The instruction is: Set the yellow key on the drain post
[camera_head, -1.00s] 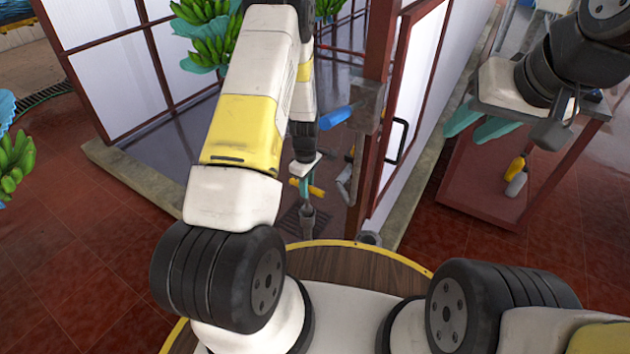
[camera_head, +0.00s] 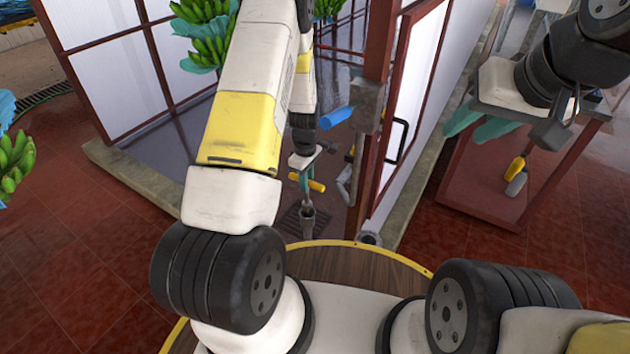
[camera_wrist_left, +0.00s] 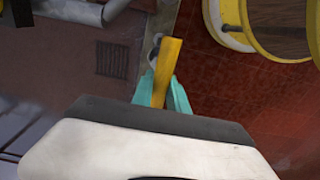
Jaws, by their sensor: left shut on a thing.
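The yellow key (camera_head: 316,185) is held crosswise between the teal fingers of my left gripper (camera_head: 304,178). In the left wrist view, the yellow key (camera_wrist_left: 167,68) sticks out from between the teal fingertips (camera_wrist_left: 165,88), which are shut on it. The drain post (camera_head: 308,222) is a grey upright tube near the floor grate. The key is just above it; whether the key's lower end touches the post I cannot tell. My right gripper (camera_head: 480,125) hangs at the right with its teal fingers apart and empty.
A floor grate (camera_head: 290,222) lies beside the post. A blue handle (camera_head: 335,118) and grey pipes (camera_head: 345,185) stand close on the right, by a red door frame (camera_head: 375,130). A yellow-and-grey tool (camera_head: 516,175) is at the right, under my right gripper. Green bananas (camera_head: 205,45) hang behind.

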